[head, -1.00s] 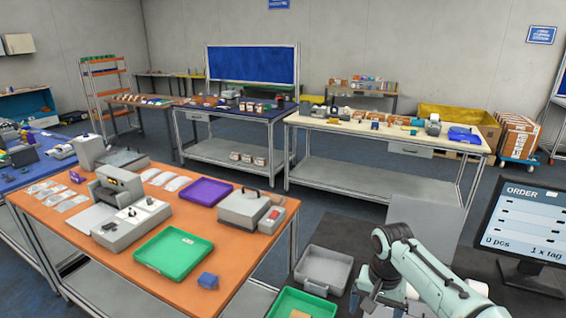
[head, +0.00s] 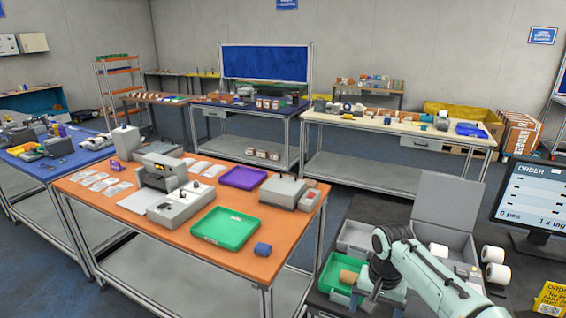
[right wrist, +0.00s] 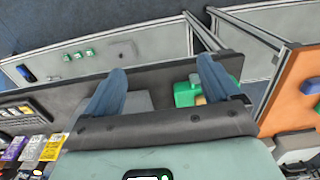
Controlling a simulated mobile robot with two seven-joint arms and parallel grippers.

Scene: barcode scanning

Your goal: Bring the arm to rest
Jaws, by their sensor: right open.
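My right arm (head: 425,275) comes in from the lower right in the head view, bent, with its wrist low over the dark surface beside the green bin (head: 338,270). In the right wrist view my right gripper (right wrist: 160,80) shows two blue-grey fingers spread wide apart with nothing between them. The green bin also shows beyond the right finger (right wrist: 187,92). My left gripper is in neither view.
The orange table (head: 130,212) stands left, with a green tray (head: 225,229), a purple tray (head: 243,178) and grey machines. Grey bins (head: 357,236), white rolls (head: 495,272) and the order monitor (head: 535,200) are near my right arm. Dark floor lies between the tables.

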